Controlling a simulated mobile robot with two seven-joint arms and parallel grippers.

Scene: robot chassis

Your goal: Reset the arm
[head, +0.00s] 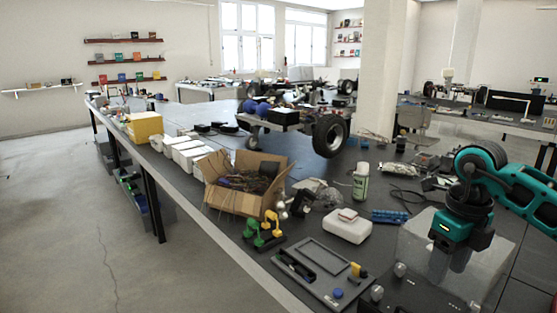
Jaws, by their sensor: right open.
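My right arm (515,190), teal and black, comes in from the right edge and bends down over the near right part of the dark workbench (385,265). My right gripper (450,262) hangs from it with its dark fingers pointing down, open, and nothing shows between them. It is over a clear, see-through box or sheet (410,240); whether the fingertips touch it I cannot tell. My left arm and left gripper are not in view.
A grey tray-like panel (310,270), a white box (347,228), a spray can (360,182) and a blue strip (389,216) lie left of the gripper. An open cardboard box (235,200) and a wheeled chassis (290,118) stand farther off. Open floor (70,220) is at left.

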